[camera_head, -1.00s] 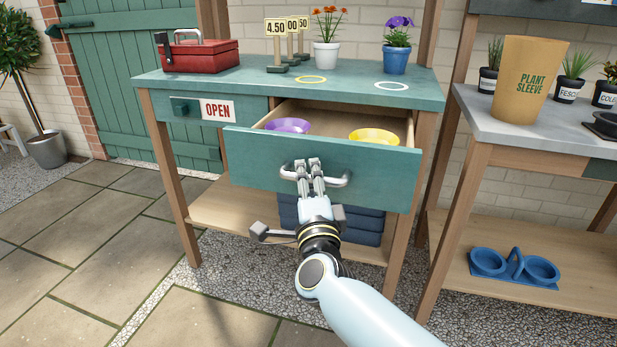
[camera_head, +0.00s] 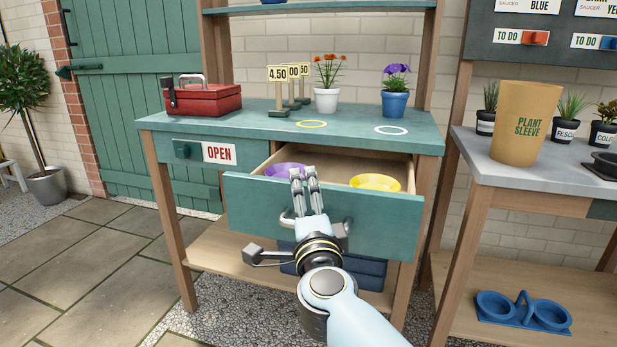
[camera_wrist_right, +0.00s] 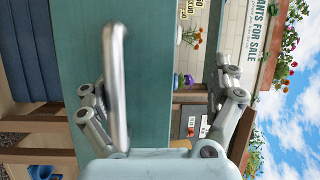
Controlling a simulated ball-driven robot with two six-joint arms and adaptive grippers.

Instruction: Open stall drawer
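The stall drawer (camera_head: 370,222) has a teal front and stands pulled out, with its wooden interior showing. Its curved metal handle (camera_head: 286,217) is partly hidden behind my right gripper (camera_head: 305,188). The right wrist view shows the handle (camera_wrist_right: 115,85) close to one finger. The fingers of the right gripper (camera_wrist_right: 162,78) are spread wide there, the other finger standing beyond the drawer's top edge. A purple saucer (camera_head: 283,169) and a yellow saucer (camera_head: 375,182) lie in the drawer. My left gripper is out of view.
The stall top (camera_head: 260,122) carries a red cash box (camera_head: 203,101), price signs (camera_head: 278,90) and two potted flowers. A closed compartment with an OPEN sign (camera_head: 219,153) is left of the drawer. A second table (camera_head: 475,150) holds a plant sleeve (camera_head: 525,125).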

